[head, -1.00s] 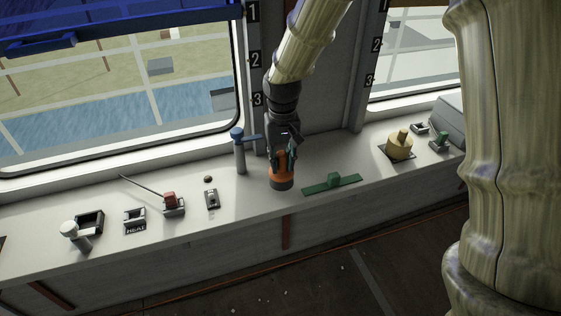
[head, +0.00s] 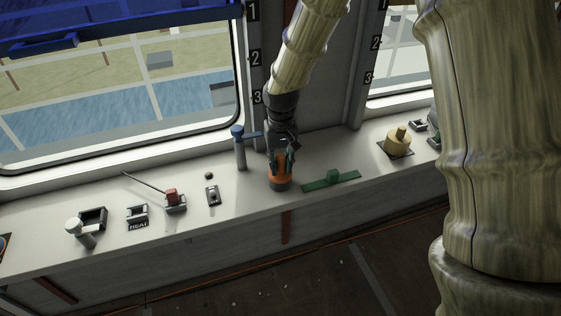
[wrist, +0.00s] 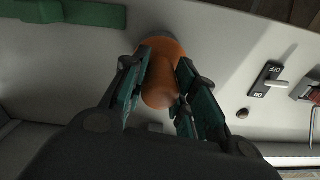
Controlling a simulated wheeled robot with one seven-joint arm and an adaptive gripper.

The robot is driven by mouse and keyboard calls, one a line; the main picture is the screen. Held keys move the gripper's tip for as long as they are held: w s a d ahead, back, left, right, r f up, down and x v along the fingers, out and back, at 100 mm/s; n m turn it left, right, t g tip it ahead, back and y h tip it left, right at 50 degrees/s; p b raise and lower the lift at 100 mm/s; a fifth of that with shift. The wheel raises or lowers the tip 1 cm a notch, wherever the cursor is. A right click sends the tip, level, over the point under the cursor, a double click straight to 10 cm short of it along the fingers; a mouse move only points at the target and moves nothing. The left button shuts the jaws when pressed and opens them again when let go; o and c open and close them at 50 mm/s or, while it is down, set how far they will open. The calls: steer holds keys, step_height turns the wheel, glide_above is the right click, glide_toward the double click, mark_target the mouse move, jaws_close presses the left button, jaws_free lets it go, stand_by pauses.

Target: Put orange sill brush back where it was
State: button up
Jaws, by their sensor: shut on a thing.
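The orange sill brush (head: 279,183) is upright at the white sill (head: 230,218), with a dark grey band at its bottom. I cannot tell whether its base touches the sill. My gripper (head: 280,166) points down over it, with its fingers closed around its upper part. In the wrist view the brush's rounded orange body (wrist: 160,75) sits between the two teal finger pads (wrist: 160,92). The sill directly under the brush is hidden.
A green strip with a knob (head: 331,180) lies just right of the brush. A blue-topped post (head: 239,148) stands close on the left. A yellow knob (head: 397,142) is farther right.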

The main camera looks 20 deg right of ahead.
steer(key=shift+f, duration=0.15)
steer(key=o, duration=1.1)
steer(key=shift+c, duration=0.2)
step_height(320, 180, up, 12)
steer(key=b, duration=0.2)
steer(key=shift+r+b, duration=0.2)
steer(key=shift+b, duration=0.1)
